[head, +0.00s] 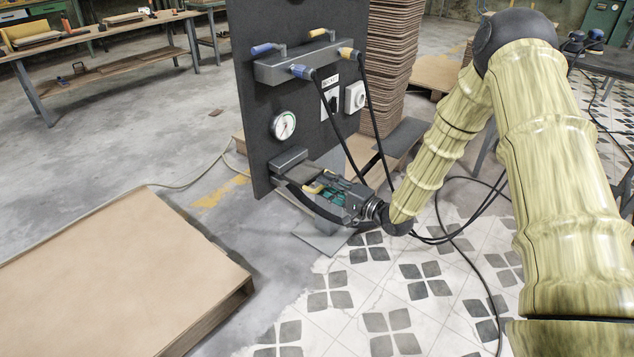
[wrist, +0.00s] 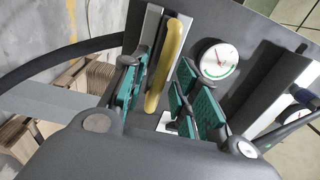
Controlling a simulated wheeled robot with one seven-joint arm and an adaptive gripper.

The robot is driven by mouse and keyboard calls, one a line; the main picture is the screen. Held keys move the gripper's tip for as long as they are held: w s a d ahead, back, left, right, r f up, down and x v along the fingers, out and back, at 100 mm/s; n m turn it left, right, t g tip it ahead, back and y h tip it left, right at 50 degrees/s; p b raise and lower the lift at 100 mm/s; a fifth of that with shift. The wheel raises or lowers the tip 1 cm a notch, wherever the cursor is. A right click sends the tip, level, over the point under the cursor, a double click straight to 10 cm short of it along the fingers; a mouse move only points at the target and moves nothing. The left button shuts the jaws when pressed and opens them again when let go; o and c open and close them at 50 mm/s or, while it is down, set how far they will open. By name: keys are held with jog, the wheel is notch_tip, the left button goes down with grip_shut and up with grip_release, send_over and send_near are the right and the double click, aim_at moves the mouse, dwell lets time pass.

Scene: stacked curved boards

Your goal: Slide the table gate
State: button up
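A yellow handle (wrist: 168,65) stands on a grey metal strip (wrist: 145,45) in the wrist view; I take this for the gate's handle. It also shows as a small yellow piece (head: 313,187) at the foot of the dark upright panel (head: 255,110) in the head view. My gripper (wrist: 160,92) is open, with its teal-padded fingers on either side of the handle. In the head view my gripper (head: 328,192) is low before the panel, partly hiding the gate.
The panel carries a round gauge (head: 284,125), a white socket (head: 355,96) and a grey shelf with blue and yellow handles (head: 300,62). Black cables hang in front of it. Stacked brown boards (head: 392,60) stand behind. A low wooden platform (head: 125,265) lies at left.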

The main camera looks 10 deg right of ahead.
aim_at(315, 178)
grip_shut()
jog(key=shift+w+a, duration=0.1)
jog(key=shift+w, duration=0.05)
jog(key=shift+x, duration=3.15)
jog(key=shift+o, duration=0.6)
grip_release()
jog(key=p+v, duration=0.2)
jog(key=v, duration=0.5)
jog(key=shift+p, duration=0.3)
